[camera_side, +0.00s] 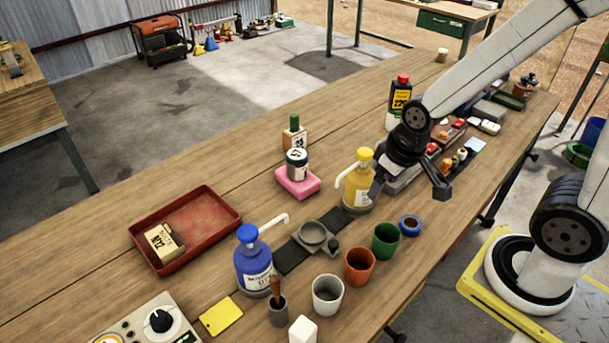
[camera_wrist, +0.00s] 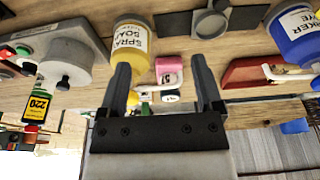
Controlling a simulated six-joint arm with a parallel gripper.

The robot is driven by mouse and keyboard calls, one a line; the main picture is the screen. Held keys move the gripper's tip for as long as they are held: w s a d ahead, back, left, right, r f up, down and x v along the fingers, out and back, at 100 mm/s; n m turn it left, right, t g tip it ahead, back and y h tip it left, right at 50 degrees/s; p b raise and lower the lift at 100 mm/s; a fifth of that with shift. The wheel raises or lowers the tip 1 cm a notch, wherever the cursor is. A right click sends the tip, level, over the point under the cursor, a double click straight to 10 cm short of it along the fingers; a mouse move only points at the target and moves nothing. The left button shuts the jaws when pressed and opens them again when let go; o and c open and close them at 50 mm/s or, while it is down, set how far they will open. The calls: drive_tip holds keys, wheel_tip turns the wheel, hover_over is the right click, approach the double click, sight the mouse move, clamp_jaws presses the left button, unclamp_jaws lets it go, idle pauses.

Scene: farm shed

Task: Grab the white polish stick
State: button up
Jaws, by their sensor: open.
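My gripper (camera_side: 408,188) is open and empty above the bench, just right of the yellow soap bottle (camera_side: 358,188) in the side view. In the wrist view its two fingers (camera_wrist: 163,82) are spread apart with nothing held between them. I cannot tell for sure which item is the white polish stick. A small white block (camera_side: 303,330) stands at the bottom edge of the side view, partly cut off. Small white pieces (camera_side: 489,127) and (camera_side: 475,145) lie among the items at the right, beyond my gripper. All of these are apart from my fingers.
The yellow bottle (camera_wrist: 135,40) stands close to my left finger in the wrist view. A blue bottle (camera_side: 253,262), a red tray (camera_side: 225,201), a pink sponge (camera_side: 297,188) with a jar on it, and several cups, including a green one (camera_side: 386,240), stand on the wooden bench.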

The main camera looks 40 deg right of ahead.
drive_tip(key=shift+o, duration=0.5)
drive_tip(key=m+g+y, duration=0.6)
drive_tip(key=m+y, duration=0.6)
drive_tip(key=m, duration=0.3)
approach(308, 322)
drive_tip(key=s+a+f, duration=0.2)
drive_tip(key=s+a, duration=0.1)
drive_tip(key=shift+w+a+f+m+t+y, duration=0.4)
drive_tip(key=shift+w+a+m+t+y, duration=0.2)
drive_tip(key=shift+w+y, duration=0.1)
drive_tip(key=shift+a, duration=0.1)
